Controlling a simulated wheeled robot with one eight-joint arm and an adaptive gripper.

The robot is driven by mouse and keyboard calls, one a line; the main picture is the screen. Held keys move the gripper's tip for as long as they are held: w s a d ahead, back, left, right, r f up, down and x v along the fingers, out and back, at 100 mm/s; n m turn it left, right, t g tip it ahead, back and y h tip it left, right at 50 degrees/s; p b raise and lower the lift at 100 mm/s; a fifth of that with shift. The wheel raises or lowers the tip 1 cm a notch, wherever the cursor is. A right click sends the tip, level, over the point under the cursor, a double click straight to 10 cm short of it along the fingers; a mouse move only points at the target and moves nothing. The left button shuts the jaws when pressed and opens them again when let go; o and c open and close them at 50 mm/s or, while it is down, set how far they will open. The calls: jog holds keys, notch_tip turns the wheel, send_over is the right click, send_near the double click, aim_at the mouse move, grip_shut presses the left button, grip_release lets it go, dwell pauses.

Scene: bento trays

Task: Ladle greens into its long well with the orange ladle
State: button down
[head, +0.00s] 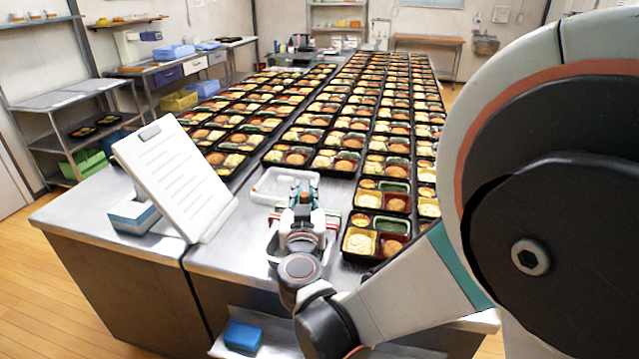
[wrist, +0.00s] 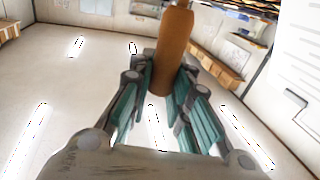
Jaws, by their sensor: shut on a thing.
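My gripper (head: 303,200) is over the near part of the steel table, above white containers. In the wrist view its teal-padded fingers (wrist: 168,95) are shut around an orange-brown cylindrical handle (wrist: 173,45), which I take to be the orange ladle. The ladle's bowl is not visible in either view. The nearest black bento tray (head: 345,254) is just right of my gripper. It holds pale and brown foods in its front wells, with a green long well (head: 391,224) behind them. The greens' container cannot be made out; my gripper and wrist cover much of the containers.
A white bin (head: 272,246) lies partly under my wrist, and a white tray (head: 262,197) is behind it. A tilted white list board (head: 172,178) stands on the left. Rows of filled bento trays cover the table behind. The table's front left (head: 90,215) is clear.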

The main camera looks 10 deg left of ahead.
jog(key=shift+r+p, duration=1.85)
jog(key=shift+r, duration=1.1)
jog(key=shift+f, duration=0.1)
